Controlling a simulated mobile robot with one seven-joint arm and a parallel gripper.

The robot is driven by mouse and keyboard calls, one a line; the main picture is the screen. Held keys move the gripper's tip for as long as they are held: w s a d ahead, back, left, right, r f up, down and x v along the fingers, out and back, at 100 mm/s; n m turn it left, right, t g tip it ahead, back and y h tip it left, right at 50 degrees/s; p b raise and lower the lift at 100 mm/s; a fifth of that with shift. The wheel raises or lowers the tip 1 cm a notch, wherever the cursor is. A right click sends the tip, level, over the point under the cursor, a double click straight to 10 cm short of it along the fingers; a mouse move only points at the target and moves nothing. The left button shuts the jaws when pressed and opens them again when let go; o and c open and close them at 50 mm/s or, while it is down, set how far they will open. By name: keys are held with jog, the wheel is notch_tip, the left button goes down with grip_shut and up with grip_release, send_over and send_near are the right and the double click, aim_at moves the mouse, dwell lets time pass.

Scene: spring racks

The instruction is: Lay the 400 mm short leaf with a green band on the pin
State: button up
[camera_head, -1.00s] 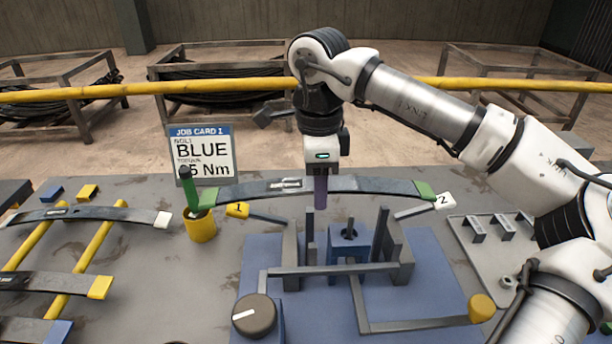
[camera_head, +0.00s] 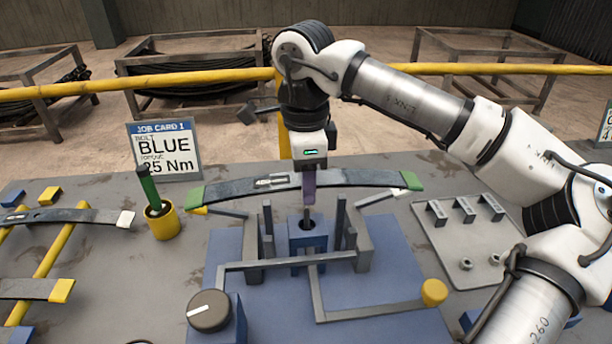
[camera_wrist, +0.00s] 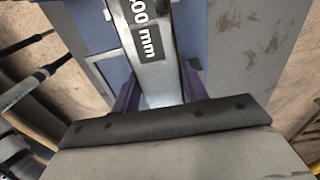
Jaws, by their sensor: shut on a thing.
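The short leaf (camera_head: 345,180) is a dark, gently bowed strip with green bands at both ends. My gripper (camera_head: 308,192) is shut on it near its middle and holds it level above the fixture. In the wrist view the leaf (camera_wrist: 180,62) runs between the purple fingers (camera_wrist: 160,92), and its label reads "00 mm", partly cut off. The pin (camera_head: 307,218) stands upright in a blue block (camera_head: 308,238), just below my gripper. The leaf is above the block; the fingers partly overlap the pin's top, so I cannot tell the exact gap.
Grey upright posts (camera_head: 362,238) flank the block on a blue base plate (camera_head: 400,270). A knob (camera_head: 209,310) and a yellow-tipped lever (camera_head: 434,292) stand in front. A yellow cup (camera_head: 163,224) stands left, near other leaves on yellow rails (camera_head: 50,262). A grey tray (camera_head: 470,235) lies right.

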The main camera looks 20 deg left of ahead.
aim_at(306, 209)
jog(key=shift+f+b, duration=2.15)
jog(key=shift+f, duration=0.4)
jog(key=shift+s+f+b, duration=0.1)
jog(key=shift+f+b, duration=1.35)
dwell(0.7)
jog(key=o, duration=1.6)
jog(key=shift+f, duration=0.1)
jog(key=shift+o, duration=0.2)
jog(key=shift+r+p, duration=2.4)
jog(key=shift+r, duration=1.15)
